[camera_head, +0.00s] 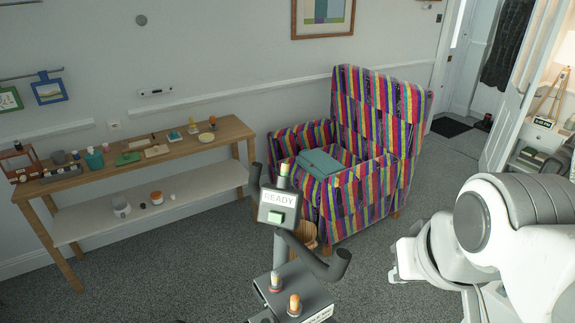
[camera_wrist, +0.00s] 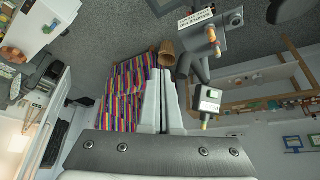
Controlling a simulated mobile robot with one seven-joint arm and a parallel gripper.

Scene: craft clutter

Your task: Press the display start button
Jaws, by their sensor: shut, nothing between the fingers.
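A dark stand carries a small box with a white READY panel (camera_head: 278,198) and a green button (camera_head: 275,217) below it, in the middle of the head view. The box also shows upside down in the wrist view (camera_wrist: 207,102), with the green button (camera_wrist: 214,94) facing the camera. My gripper (camera_wrist: 164,74) is shut and empty in the wrist view, left of the box and apart from it. In the head view my gripper (camera_head: 394,272) is to the right of the stand, partly hidden by my own wrist.
A striped armchair (camera_head: 375,140) with a teal folded item (camera_head: 320,162) stands behind the stand. A wooden shelf table (camera_head: 230,130) with craft clutter is along the left wall. The stand's lower box holds orange-topped knobs (camera_head: 294,303). Dark bent tubes (camera_head: 325,266) jut out beside the READY box.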

